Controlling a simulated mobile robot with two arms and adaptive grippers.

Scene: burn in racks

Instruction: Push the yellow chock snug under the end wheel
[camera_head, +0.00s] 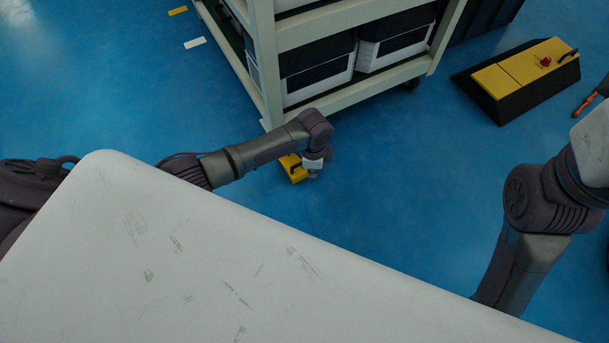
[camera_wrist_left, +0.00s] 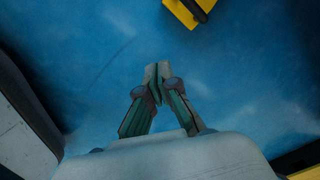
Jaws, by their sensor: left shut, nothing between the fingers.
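The yellow chock (camera_head: 291,167), with a dark handle, sits on the blue floor just off the rack's near corner. It is partly hidden behind my left wrist in the head view. In the left wrist view the chock (camera_wrist_left: 183,12) is cut off by the top edge, beyond the fingertips and apart from them. My left gripper (camera_wrist_left: 157,72) is shut and empty; in the head view it (camera_head: 314,174) is low, beside the chock. One dark caster (camera_head: 412,84) shows under the rack's right end. No wheel is visible at the near corner. My right gripper is out of view.
The cream rack (camera_head: 345,97) holds several black-and-white units. A black-and-yellow ramp-like block (camera_head: 520,75) lies at right, with an orange-handled item (camera_head: 588,102) near it. Blue floor is open around the chock. A yellow patch (camera_wrist_left: 304,172) shows at the wrist view's lower right.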

